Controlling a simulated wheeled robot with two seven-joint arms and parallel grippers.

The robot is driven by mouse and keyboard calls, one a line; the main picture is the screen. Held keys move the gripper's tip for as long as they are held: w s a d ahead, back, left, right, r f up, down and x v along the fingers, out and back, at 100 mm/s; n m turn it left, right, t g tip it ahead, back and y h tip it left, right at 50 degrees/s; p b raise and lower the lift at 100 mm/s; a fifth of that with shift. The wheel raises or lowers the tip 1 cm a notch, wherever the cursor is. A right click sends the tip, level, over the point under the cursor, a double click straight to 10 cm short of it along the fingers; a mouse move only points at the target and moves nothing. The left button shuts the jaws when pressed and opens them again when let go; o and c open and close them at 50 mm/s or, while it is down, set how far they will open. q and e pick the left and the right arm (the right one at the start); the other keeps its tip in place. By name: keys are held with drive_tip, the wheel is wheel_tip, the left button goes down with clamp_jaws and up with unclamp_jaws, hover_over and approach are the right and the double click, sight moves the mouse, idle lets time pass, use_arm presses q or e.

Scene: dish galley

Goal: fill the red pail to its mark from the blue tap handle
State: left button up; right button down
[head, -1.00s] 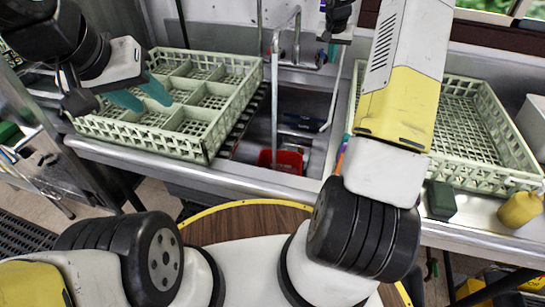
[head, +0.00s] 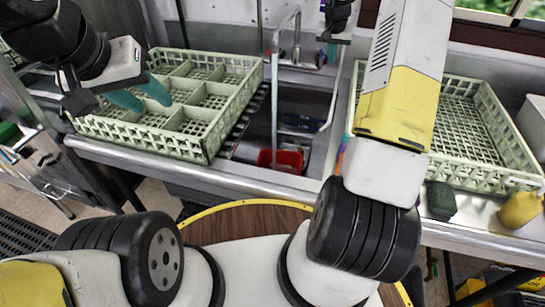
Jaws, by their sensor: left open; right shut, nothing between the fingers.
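The red pail (head: 288,160) stands down in the sink basin below the tap, partly hidden by the sink's front edge. A thin pale column (head: 275,115), which looks like running water, drops from the tap spout (head: 283,27) to the pail. The pail's mark and water level cannot be made out. My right gripper (head: 333,53) is at the right side of the tap, its teal fingers shut; it is too small to tell whether they touch a handle. The blue handle cannot be told apart there. My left gripper (head: 138,99) is open and empty above the left rack.
A pale green divided rack (head: 205,140) stands left of the sink and another rack (head: 500,180) right of it. A dark green block (head: 441,200) and a yellow object (head: 520,209) lie at the right front edge. My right arm covers part of the counter.

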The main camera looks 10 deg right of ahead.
wheel_tip(320, 180, up, 8)
drive_tip(key=shift+s+a, duration=0.15)
idle(1.3)
idle(0.3)
drive_tip(key=s+a+r+n+t+y, duration=0.1)
drive_tip(key=s+a+r+n, duration=0.1)
drive_tip(key=s+a+r, duration=0.55)
drive_tip(key=s+a+r+n, duration=0.1)
drive_tip(key=s+a+r, duration=0.3)
drive_tip(key=s, duration=0.6)
drive_tip(key=s+a+f+n+y, duration=0.1)
drive_tip(key=s+a, duration=0.2)
drive_tip(key=s, duration=0.5)
drive_tip(key=s+a+f+n+y, duration=0.1)
drive_tip(key=s+a+f, duration=0.1)
drive_tip(key=s, duration=0.6)
drive_tip(key=s+a+f+t+y, duration=0.1)
drive_tip(key=s+a+f, duration=0.1)
drive_tip(key=s+a, duration=0.2)
drive_tip(key=s, duration=0.3)
drive_tip(key=shift+s+a+f+n, duration=0.15)
drive_tip(key=shift+s+a+n, duration=0.25)
